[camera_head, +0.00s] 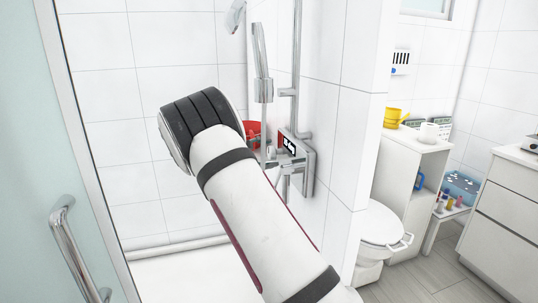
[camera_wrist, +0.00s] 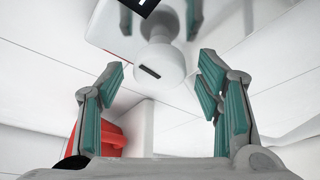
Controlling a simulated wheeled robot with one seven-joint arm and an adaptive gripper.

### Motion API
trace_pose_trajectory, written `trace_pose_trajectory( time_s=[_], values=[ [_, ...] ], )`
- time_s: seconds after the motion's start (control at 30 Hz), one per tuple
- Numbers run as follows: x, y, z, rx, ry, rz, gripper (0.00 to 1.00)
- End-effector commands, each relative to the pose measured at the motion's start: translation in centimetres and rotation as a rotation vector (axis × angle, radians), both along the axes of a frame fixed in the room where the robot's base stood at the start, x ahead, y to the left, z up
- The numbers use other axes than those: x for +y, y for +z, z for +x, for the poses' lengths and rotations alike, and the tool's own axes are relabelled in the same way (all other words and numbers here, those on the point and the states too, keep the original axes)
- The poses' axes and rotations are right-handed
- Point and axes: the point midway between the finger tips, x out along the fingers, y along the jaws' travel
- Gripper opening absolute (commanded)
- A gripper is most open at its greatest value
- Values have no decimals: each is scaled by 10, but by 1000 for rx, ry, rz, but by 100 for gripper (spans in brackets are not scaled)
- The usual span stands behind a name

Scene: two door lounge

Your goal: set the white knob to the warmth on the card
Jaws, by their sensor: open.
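The white knob (camera_wrist: 165,72) shows in the wrist view, round, with a short dark mark on its face. My gripper (camera_wrist: 162,68) is open, with one teal-padded finger on each side of the knob in the picture; I see no contact. In the head view my arm reaches into the shower and its end hides the knob. A grey wall unit (camera_head: 306,172) with a black, white and red panel (camera_head: 289,146) shows beside my arm.
A red container (camera_wrist: 105,138) is at the lower left in the wrist view. A chrome hand shower (camera_head: 262,65) and rail (camera_head: 297,60) are close to my arm. The partition wall (camera_head: 345,130) stands at its right; a glass door with a handle (camera_head: 65,235) is at left.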

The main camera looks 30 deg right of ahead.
Motion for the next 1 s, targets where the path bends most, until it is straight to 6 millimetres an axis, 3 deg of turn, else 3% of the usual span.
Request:
trace_pose_trajectory(
  time_s=[0.43, 0.67, 1.0],
  values=[
    [-11, -3, 1, 0, 1, -1, 60],
    [-11, -3, 0, 0, 0, 0, 11],
    [-10, -3, 1, -35, 2, -10, 11]
  ],
)
